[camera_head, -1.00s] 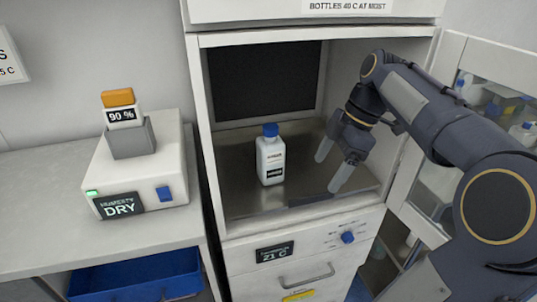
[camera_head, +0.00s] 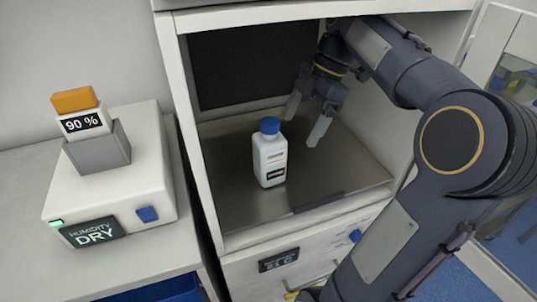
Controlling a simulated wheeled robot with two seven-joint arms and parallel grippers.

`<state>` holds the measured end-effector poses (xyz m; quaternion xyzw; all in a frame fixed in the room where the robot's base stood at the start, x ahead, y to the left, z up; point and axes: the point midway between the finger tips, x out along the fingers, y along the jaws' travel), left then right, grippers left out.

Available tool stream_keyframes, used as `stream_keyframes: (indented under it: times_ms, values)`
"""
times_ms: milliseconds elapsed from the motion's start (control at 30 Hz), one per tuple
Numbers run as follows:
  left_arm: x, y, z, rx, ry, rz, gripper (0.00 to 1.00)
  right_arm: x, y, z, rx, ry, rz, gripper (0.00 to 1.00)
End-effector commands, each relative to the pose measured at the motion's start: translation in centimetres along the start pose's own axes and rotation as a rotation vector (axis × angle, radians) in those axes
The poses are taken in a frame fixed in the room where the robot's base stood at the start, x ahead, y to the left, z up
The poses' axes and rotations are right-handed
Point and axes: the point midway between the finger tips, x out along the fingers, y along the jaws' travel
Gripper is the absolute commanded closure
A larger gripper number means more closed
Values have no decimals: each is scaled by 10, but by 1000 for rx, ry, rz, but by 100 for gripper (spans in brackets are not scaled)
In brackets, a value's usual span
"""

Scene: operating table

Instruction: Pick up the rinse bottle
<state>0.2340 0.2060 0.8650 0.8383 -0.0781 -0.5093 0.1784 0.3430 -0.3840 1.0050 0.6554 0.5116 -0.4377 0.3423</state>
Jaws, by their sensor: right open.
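The rinse bottle (camera_head: 270,158) is white with a blue cap and a dark label. It stands upright on the metal floor of the open cabinet (camera_head: 240,205). My right gripper (camera_head: 305,122) is inside the cabinet, to the right of the bottle and a little behind it. Its two fingers are apart with nothing between them, and they do not appear to touch the bottle. My left gripper is not in view.
A white device (camera_head: 105,185) reading "HUMIDITY DRY" stands on the left counter, with a grey holder (camera_head: 98,150) bearing an orange-topped "90 %" block (camera_head: 82,112). The cabinet's side walls and top edge bound the space. The metal floor around the bottle is clear.

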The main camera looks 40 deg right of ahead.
Motion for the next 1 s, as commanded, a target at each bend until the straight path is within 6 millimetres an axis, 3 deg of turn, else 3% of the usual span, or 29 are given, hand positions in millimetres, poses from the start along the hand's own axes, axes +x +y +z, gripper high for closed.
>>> stream_keyframes:
  times_ms: [100, 367, 567, 733, 1000]
  values:
    - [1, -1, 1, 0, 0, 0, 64, 8, -1, -17, -3, 0, -1, 18]
    - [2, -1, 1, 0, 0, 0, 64, 15, 0, -36, -3, 0, 0, 18]
    - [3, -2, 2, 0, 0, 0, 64, 30, -1, -70, -4, 0, -2, 18]
    - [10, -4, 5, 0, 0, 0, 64, 55, -1, -68, 1, -1, -2, 18]
    - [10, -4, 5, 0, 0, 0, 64, 58, 0, -68, 1, 0, 1, 18]
